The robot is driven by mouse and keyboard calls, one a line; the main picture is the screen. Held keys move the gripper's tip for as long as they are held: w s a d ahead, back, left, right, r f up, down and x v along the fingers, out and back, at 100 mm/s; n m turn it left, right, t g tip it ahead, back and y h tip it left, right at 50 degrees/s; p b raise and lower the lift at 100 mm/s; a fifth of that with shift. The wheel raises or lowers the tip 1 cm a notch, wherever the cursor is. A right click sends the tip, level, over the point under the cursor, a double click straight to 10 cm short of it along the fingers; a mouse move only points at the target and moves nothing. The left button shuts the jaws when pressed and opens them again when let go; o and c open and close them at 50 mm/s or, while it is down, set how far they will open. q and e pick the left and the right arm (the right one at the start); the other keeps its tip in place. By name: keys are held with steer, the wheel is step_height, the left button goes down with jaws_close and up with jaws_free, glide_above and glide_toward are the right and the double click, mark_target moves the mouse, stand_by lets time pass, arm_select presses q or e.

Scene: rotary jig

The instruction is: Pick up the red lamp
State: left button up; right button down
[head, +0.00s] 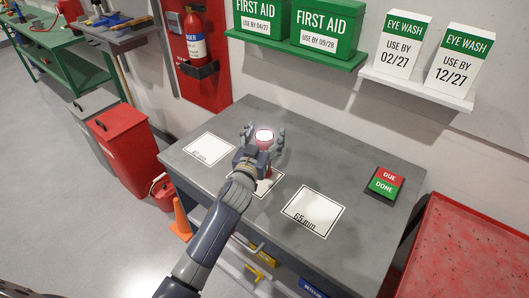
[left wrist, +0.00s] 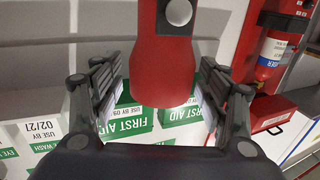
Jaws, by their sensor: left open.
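The red lamp (head: 264,144) stands on the grey workbench (head: 345,170), over or near the middle white card (head: 268,185), with a bright glowing top. My left gripper (head: 264,133) is open around it, one finger on each side. In the left wrist view the lamp's red body (left wrist: 164,70) fills the space between the two open fingers (left wrist: 160,95), with a gap on both sides. A grey round button or knob shows on it there. The lamp's lower part is hidden by my gripper in the head view. My right gripper does not show.
Two more white cards lie on the bench, one at left (head: 209,149) and one marked 65 mm (head: 313,211). A red and green DUE/DONE block (head: 386,183) sits at right. Shelves with green first aid boxes (head: 328,28) and eye wash boxes (head: 459,62) hang behind.

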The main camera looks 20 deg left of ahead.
arm_select(q)
steer(key=c, duration=1.6)
steer(key=shift+o, duration=0.2)
steer(key=shift+r, duration=0.1)
